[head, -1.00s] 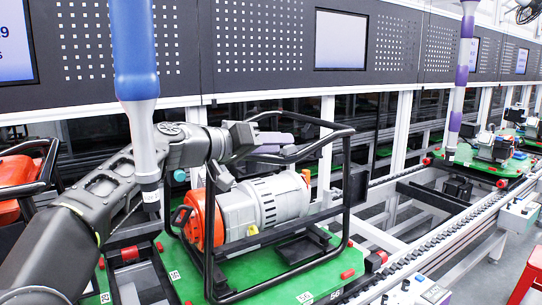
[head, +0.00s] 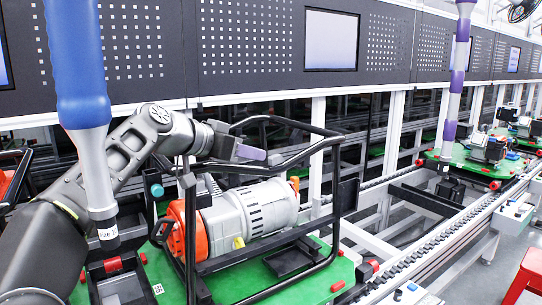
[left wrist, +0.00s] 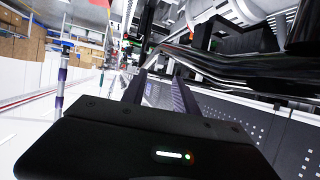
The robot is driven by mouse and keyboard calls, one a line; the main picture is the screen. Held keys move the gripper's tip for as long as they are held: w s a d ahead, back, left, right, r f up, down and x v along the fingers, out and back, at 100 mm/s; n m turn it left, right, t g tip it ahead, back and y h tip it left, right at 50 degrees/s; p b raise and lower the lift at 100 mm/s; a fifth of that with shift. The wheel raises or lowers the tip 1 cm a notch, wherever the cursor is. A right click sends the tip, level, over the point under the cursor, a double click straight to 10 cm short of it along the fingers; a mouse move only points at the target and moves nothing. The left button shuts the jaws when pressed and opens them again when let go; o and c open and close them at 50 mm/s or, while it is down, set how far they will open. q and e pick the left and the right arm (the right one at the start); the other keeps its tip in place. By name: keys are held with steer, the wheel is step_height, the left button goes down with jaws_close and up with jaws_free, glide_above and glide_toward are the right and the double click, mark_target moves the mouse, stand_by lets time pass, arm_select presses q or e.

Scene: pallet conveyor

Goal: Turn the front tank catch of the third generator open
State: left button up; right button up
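A generator (head: 250,212) with a grey engine and orange end (head: 181,230) sits in a black tubular frame (head: 335,195) on a green pallet (head: 225,288). I cannot tell from the frames whether it is the third one. No tank catch can be made out. My left gripper (head: 266,157) is at the top of this frame, close to its upper bars; contact cannot be told. In the left wrist view, its two fingers (left wrist: 158,88) stand apart with nothing visible between them, and dark frame bars (left wrist: 220,62) lie just beyond. My right gripper is not in view.
A blue and white post (head: 85,110) stands in front of my left arm. A striped purple post (head: 455,90) and more loaded pallets (head: 480,170) are at the right. The conveyor rail (head: 430,240) runs beside the generator. A red stand (head: 527,280) is at lower right.

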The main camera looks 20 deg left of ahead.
mark_target(271, 157)
arm_select(q)
steer(key=p+x, duration=0.3)
steer(key=x, duration=0.4)
steer(key=shift+r, duration=0.1)
steer(key=shift+w+d+f, duration=0.1)
steer(key=shift+w+f, duration=0.2)
steer(key=shift+w, duration=0.1)
steer(key=shift+c, duration=0.2)
jaws_close()
